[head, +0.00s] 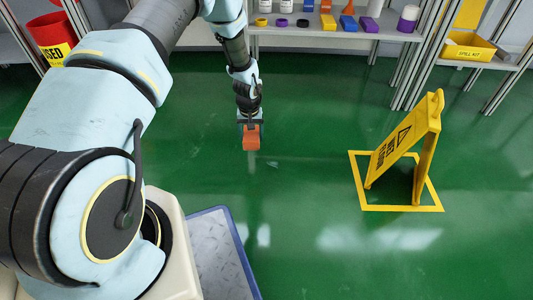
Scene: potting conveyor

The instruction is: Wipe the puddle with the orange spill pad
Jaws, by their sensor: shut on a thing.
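My gripper (250,122) points down over the green floor and is shut on the orange spill pad (251,138). The pad hangs below the fingers, and I cannot tell whether it touches the floor. A small, faint, pale patch (272,164) lies on the floor just below and right of the pad. It looks like the puddle, but its edges are hard to tell from the floor's shine.
A yellow folding floor sign (412,145) stands inside a yellow taped square (362,207) at the right. Shelves with coloured items line the back, with a yellow spill kit bin (468,52) at right. A red bin (54,35) stands back left. The middle floor is clear.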

